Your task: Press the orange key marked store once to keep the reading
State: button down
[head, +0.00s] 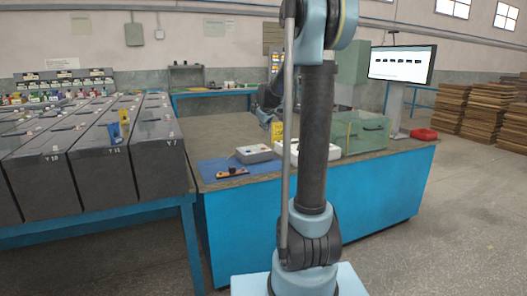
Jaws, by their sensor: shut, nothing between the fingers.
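My gripper (266,120) is shut and empty. It hangs small and dark over the bench, left of my arm's column, above and apart from a grey box (256,155) with a dark patch on top. A small dark and orange device (232,173) lies on the blue mat (210,166), left of and nearer than the grey box. No orange key or store marking is legible at this size, so I cannot tell which device bears it.
A white tray-like thing (287,149) is partly behind my arm. A yellow item (277,131) stands behind it. A green case (362,134) and a red item (423,134) are farther right on the bench (235,128). Battery rows (100,157) fill the left; a monitor (401,63) stands behind.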

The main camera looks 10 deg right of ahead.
jog(key=n+t, duration=0.1)
send_over(264, 149)
jog(key=w+a, duration=0.1)
jog(key=shift+w+f, duration=0.15)
jog(key=shift+f, duration=0.1)
jog(key=shift+f, duration=0.1)
jog(key=shift+f, duration=4.3)
jog(key=shift+f, duration=0.1)
jog(key=shift+f, duration=0.25)
jog(key=shift+f, duration=0.35)
jog(key=shift+r, duration=0.8)
